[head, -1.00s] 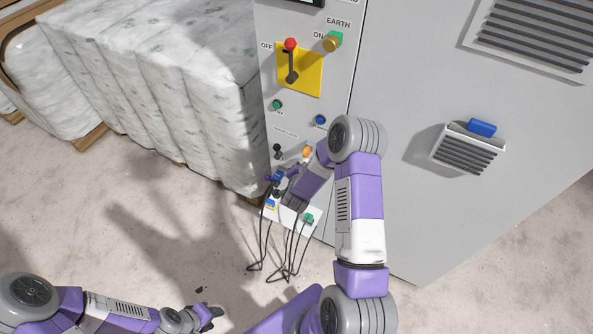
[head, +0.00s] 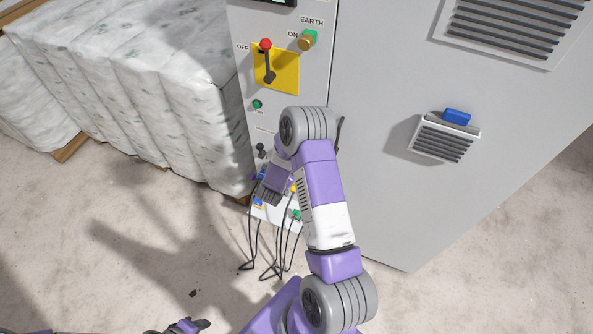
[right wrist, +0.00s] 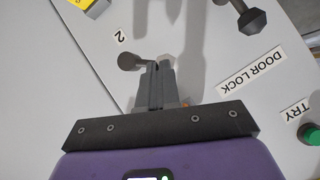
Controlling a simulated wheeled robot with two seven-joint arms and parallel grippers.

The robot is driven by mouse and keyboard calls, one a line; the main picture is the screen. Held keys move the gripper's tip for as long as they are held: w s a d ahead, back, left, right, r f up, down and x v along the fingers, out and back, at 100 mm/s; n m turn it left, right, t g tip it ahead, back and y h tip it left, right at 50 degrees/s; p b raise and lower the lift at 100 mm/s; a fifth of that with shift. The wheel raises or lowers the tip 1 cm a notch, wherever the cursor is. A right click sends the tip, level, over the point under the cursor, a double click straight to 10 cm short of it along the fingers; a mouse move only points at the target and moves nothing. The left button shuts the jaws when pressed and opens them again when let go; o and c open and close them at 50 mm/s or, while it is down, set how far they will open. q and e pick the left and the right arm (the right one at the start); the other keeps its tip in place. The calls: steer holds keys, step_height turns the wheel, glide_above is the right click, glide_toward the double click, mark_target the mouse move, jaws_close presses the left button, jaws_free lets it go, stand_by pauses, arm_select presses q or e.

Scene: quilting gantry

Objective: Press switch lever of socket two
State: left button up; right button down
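A small dark lever with a rounded knob (right wrist: 130,62) stands beside the label "2" (right wrist: 120,37) on the grey panel in the right wrist view. My right gripper (right wrist: 157,76) has its fingers together, with the tips right at the lever's arm. I cannot tell whether they touch it. In the head view my right gripper (head: 268,190) is low at the panel's front, largely hiding the socket area. My left gripper (head: 190,326) is at the bottom edge, away from the panel, and its fingers are too small to judge.
A dark door-lock knob (right wrist: 250,20) and a green button (right wrist: 312,132) are nearby on the panel. Black cables (head: 252,245) hang below. A yellow switch plate (head: 283,75) is higher up.

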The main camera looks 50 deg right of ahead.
arm_select(q)
steer(key=shift+a+r, duration=0.1)
steer(key=shift+a, duration=0.05)
arm_select(e)
steer(key=shift+s+d, duration=0.1)
steer(key=shift+d, duration=0.25)
steer(key=shift+r, duration=0.15)
arm_select(q)
steer(key=shift+r+p, duration=0.5)
steer(key=shift+p, duration=0.1)
arm_select(e)
steer(key=shift+r, duration=0.65)
steer(key=shift+a, duration=0.1)
steer(key=shift+a, duration=0.1)
arm_select(q)
steer(key=shift+s+d+r, duration=0.2)
steer(key=shift+s+r, duration=0.1)
steer(key=shift+s, duration=0.1)
arm_select(e)
steer(key=s+a+r, duration=0.5)
steer(key=s+a, duration=0.3)
steer(key=a, duration=0.1)
steer(key=shift+s+r, duration=0.3)
steer(key=shift+s, duration=0.05)
